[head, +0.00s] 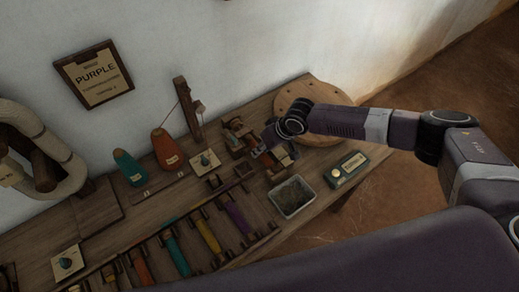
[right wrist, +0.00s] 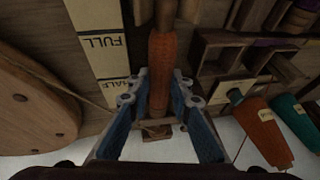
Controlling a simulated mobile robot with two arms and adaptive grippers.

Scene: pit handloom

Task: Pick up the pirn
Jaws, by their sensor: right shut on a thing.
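In the right wrist view an orange-wound pirn (right wrist: 161,70) with dark wooden ends stands lengthwise between the blue-padded fingers of my right gripper (right wrist: 160,100). The gripper is shut on it. In the head view my right gripper (head: 268,143) is over the far right part of the wooden bench (head: 110,235), beside a small wooden device (head: 235,130). The held pirn is hard to make out there. Other pirns lie in a slotted rack: orange (head: 141,267), teal (head: 177,254), yellow (head: 206,234) and purple (head: 238,217). My left gripper is not in view.
A grey tray (head: 291,212) and a dark box with a round knob (head: 346,169) are near the bench's right edge. A round wooden disc (head: 332,100) is behind my wrist. Teal (head: 130,168) and orange (head: 166,150) cones stand near the wall. A "PURPLE" sign (head: 94,75) hangs above.

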